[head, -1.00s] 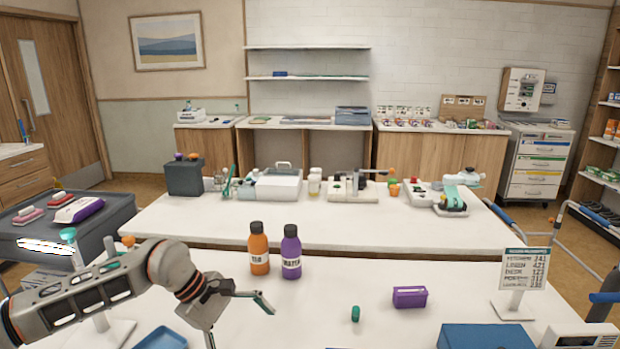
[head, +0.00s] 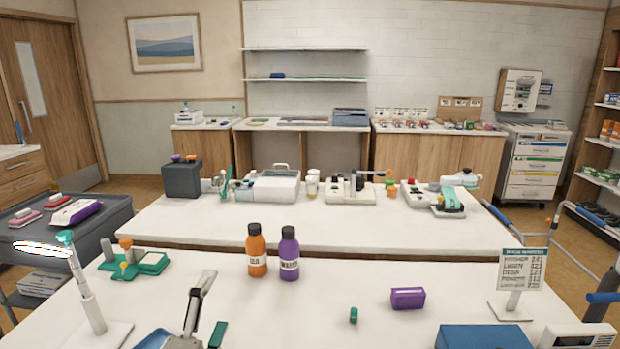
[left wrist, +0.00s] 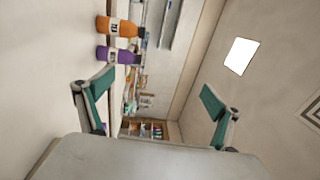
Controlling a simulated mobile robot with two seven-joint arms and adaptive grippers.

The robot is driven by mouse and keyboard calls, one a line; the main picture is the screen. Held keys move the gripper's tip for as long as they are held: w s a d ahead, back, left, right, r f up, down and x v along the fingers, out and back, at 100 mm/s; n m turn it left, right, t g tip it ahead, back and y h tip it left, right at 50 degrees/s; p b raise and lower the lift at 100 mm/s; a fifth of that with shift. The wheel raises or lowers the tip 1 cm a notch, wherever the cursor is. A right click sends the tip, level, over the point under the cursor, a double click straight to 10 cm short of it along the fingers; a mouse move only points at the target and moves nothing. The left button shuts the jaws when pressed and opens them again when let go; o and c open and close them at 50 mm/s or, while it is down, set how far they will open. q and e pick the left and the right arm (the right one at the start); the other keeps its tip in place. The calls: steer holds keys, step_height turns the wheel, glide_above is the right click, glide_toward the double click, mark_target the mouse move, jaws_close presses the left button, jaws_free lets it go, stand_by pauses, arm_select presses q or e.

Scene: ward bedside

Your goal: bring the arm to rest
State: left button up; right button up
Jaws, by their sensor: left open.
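My left gripper (head: 205,312) is at the bottom of the head view, left of centre, over the near table. It is open, with nothing between its fingers. In the left wrist view its two green-padded fingers (left wrist: 155,106) stand wide apart. Much of my left arm is out of the head view. My right gripper is not in view.
An orange bottle (head: 257,252) and a purple bottle (head: 289,254) stand upright beyond my left gripper. A blue tray (head: 154,340) lies close to it. A stand with a teal top (head: 92,308) and a green rack (head: 150,263) are at left.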

arm_select(q)
steer(key=s+a+f+n+g+y, duration=0.1)
steer(key=s+a+f+n, duration=0.1)
steer(key=a+f, duration=0.1)
steer(key=s+a+f+n+g+y, duration=0.2)
steer(key=s+a+f+n, duration=0.1)
steer(key=a+f, duration=0.1)
steer(key=s+a+f+n+g+y, duration=0.2)
steer(key=s+a+f, duration=0.1)
steer(key=f, duration=0.2)
steer(key=shift+a, duration=0.3)
steer(key=s+a+f+n+g+y, duration=0.1)
steer(key=s+a+f+n+g, duration=0.3)
steer(key=s, duration=0.3)
steer(key=s+a+f+n+g+y, duration=0.1)
steer(key=s+a+f+g, duration=0.2)
steer(key=s+f, duration=0.35)
steer(key=w+d+f+n+t+h, duration=0.1)
steer(key=d+f+n+t+h, duration=0.1)
steer(key=d+f+t+h, duration=0.2)
steer(key=shift+d+f+n+h, duration=0.4)
steer(key=shift+d+f+h, duration=1.5)
steer(key=shift+d+f, duration=3.2)
steer(key=shift+d+r, duration=0.9)
